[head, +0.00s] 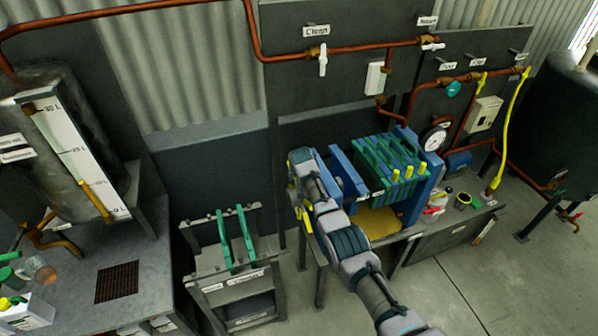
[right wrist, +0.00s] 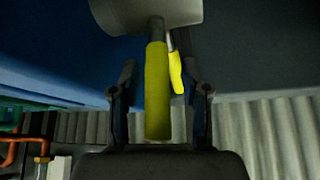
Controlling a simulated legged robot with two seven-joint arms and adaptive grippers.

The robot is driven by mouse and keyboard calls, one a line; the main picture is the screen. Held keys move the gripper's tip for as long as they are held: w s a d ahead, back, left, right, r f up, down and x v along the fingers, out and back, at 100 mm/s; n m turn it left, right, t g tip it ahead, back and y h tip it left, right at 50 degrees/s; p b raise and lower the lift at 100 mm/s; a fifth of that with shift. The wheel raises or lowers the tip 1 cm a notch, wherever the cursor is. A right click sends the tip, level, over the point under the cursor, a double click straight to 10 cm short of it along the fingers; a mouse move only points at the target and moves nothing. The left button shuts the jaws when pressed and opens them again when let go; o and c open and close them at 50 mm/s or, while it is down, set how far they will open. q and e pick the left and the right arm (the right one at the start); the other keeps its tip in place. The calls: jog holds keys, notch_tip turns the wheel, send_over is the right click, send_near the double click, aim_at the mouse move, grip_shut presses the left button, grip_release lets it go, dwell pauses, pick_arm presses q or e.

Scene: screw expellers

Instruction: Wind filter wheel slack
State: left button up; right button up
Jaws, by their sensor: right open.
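The filter press has a blue frame (head: 417,203) and a pack of green plates (head: 385,165) with yellow handles. At its left end, yellow wheel handles (head: 305,219) show beside my right arm, which hides most of the wheel. My right gripper (head: 303,163) is at this wheel. In the right wrist view its two fingers (right wrist: 161,72) are open, one on each side of a yellow handle (right wrist: 157,95) that hangs from a grey hub (right wrist: 150,12). Gaps show between the handle and both fingers. A second yellow handle (right wrist: 176,72) is behind. My left gripper is out of view.
A grey rack (head: 208,262) with two green plates stands left of the press. A metal bench (head: 150,290) and a tank with a level scale (head: 75,155) are at the far left. Copper pipes (head: 258,35) and a gauge (head: 433,138) are behind. A yellow hose (head: 512,120) hangs at right.

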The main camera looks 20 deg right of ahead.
jog(key=v, duration=1)
jog(key=shift+s+r, duration=0.15)
jog(key=shift+r, duration=0.2)
jog(key=shift+f, duration=0.1)
